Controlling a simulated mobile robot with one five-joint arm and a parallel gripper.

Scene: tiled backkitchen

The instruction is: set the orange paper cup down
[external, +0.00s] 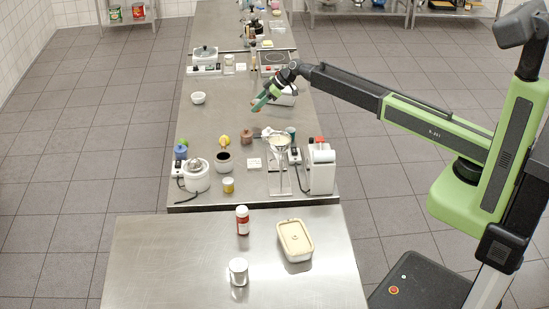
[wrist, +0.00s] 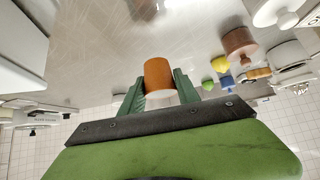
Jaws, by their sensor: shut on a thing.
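The orange paper cup (wrist: 159,78) is between the two green fingers of my gripper (wrist: 160,90) in the wrist view. The gripper is shut on it. In the external view my gripper (external: 263,101) hangs over the middle of the long steel counter (external: 225,120); the cup cannot be made out there. A blurred orange-brown patch shows on the steel at the top of the wrist view, apart from the cup. I cannot tell how high the cup is above the counter.
A white bowl (external: 198,98) stands left of my gripper. Nearer are a brown pot (external: 247,137), a yellow item (external: 224,141), a dark-mouthed jar (external: 223,161) and a funnel stand (external: 279,165). A hotplate (external: 273,58) lies beyond. The counter between bowl and gripper is bare.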

